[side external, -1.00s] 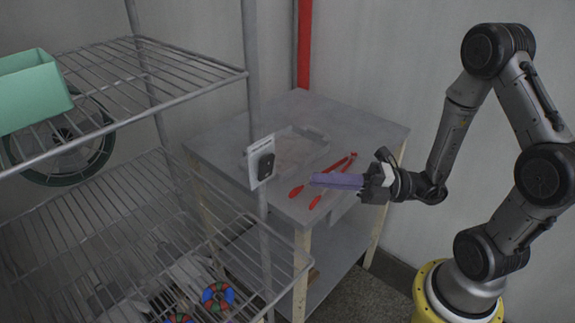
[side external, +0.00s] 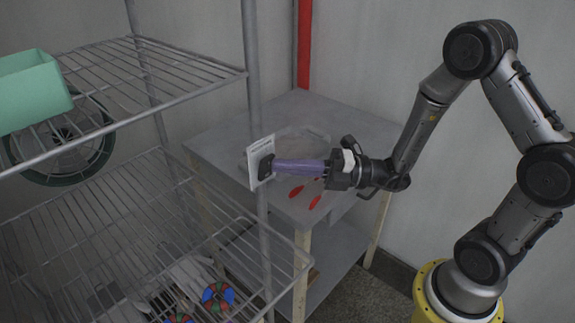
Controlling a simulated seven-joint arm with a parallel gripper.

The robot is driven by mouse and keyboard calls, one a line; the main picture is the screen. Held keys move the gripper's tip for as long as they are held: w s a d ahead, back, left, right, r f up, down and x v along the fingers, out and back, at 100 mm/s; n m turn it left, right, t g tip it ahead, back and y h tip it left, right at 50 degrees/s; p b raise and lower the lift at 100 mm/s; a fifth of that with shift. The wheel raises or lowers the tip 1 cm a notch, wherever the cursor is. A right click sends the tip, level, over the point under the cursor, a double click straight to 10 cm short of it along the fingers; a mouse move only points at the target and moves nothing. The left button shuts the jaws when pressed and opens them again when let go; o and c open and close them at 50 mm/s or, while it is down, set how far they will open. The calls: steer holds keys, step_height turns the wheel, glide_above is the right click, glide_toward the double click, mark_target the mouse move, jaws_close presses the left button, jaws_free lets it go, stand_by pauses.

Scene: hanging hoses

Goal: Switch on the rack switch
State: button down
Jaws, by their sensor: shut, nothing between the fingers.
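The rack switch is a black rocker (side external: 265,168) on a white plate (side external: 256,150) fixed to the rack's front post. My gripper (side external: 274,168) has long purple fingers, which are shut with nothing between them. It reaches in from the right, pointing left, and its fingertips are at the black rocker, seemingly touching it. The fingertips cover part of the rocker, so I cannot tell which way it is tipped.
A wire rack (side external: 150,80) with a green bin (side external: 32,90) stands at the left. Behind my gripper, a grey table (side external: 225,135) holds a clear tray (side external: 310,140) and red-tipped tongs (side external: 316,201). Colourful rings (side external: 217,296) lie low on the rack.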

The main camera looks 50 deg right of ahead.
steer(key=shift+w+r+m+g+h, duration=0.3)
steer(key=shift+w+m+g+h, duration=0.1)
steer(key=shift+m+h, duration=0.25)
steer(key=shift+f, duration=0.1)
steer(key=shift+s, duration=0.1)
steer(key=s+d+r, duration=0.2)
steer(key=s+d, duration=0.5)
steer(key=s, duration=0.3)
steer(key=shift+s+r, duration=0.15)
steer(key=shift+s, duration=0.25)
